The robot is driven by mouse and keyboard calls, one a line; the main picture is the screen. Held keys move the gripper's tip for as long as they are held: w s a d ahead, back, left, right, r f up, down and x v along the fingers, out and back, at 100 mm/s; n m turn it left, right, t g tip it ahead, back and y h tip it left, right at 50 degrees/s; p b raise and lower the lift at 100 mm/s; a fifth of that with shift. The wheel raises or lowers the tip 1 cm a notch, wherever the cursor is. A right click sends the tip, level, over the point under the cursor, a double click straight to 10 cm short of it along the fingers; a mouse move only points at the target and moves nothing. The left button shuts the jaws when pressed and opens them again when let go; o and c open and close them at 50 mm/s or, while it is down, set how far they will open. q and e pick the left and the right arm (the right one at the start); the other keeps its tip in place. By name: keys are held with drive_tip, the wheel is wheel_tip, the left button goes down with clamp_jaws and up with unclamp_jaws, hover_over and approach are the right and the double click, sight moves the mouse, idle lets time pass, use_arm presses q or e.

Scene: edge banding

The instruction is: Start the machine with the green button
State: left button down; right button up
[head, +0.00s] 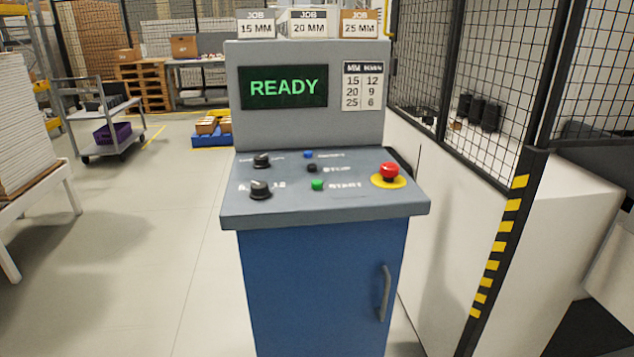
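The control console (316,215) stands in the middle of the head view, with a grey sloped panel on a blue cabinet. The green button (317,185) sits on the panel beside a START label. Near it are a black button (312,168) by a STOP label, a blue button (308,154), and two black knobs (260,189) (262,160) on the left. A red mushroom button (389,172) on a yellow ring is at the right. The screen (284,87) shows READY in green. Neither of my grippers is in view.
Job boxes (308,24) for 15, 20 and 25 MM stand on top of the console. A mesh fence (480,90) with a striped post (498,250) is close on the right. A white stack (22,125) on a table is at the left. The floor (140,260) left of the console is clear.

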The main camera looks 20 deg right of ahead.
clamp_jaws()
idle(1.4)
